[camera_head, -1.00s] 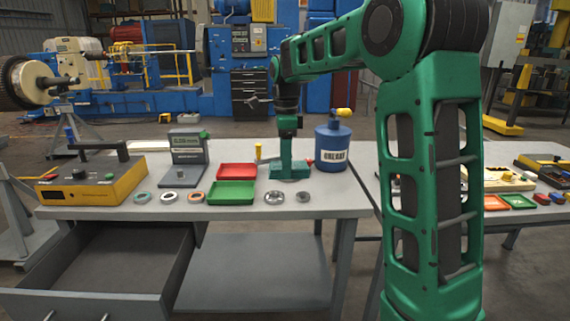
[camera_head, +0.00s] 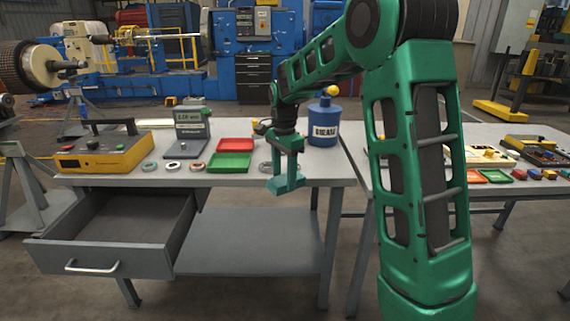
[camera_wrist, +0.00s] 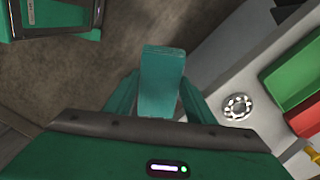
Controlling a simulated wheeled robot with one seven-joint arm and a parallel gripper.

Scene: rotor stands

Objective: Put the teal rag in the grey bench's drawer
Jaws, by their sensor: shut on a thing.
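The teal rag (camera_wrist: 161,82) shows in the wrist view as a small flat-sided teal piece between the fingers. My gripper (camera_head: 287,184) is shut on it, in front of the grey bench's front edge near its right end. In the head view I cannot tell the rag apart from the similarly coloured fingers. The grey bench (camera_head: 235,181) stands left of my arm. Its drawer (camera_head: 100,256) is pulled out at the lower left, with a bar handle on its front. The part of its inside that I see looks empty. My gripper is to the right of the drawer, higher than it.
On the bench stand a yellow tester (camera_head: 104,153), a grey gauge stand (camera_head: 191,130), red (camera_head: 235,144) and green (camera_head: 229,162) trays, several rings and a blue grease can (camera_head: 324,124). A lower shelf (camera_head: 245,243) is bare. A second bench (camera_head: 490,206) stands at the right.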

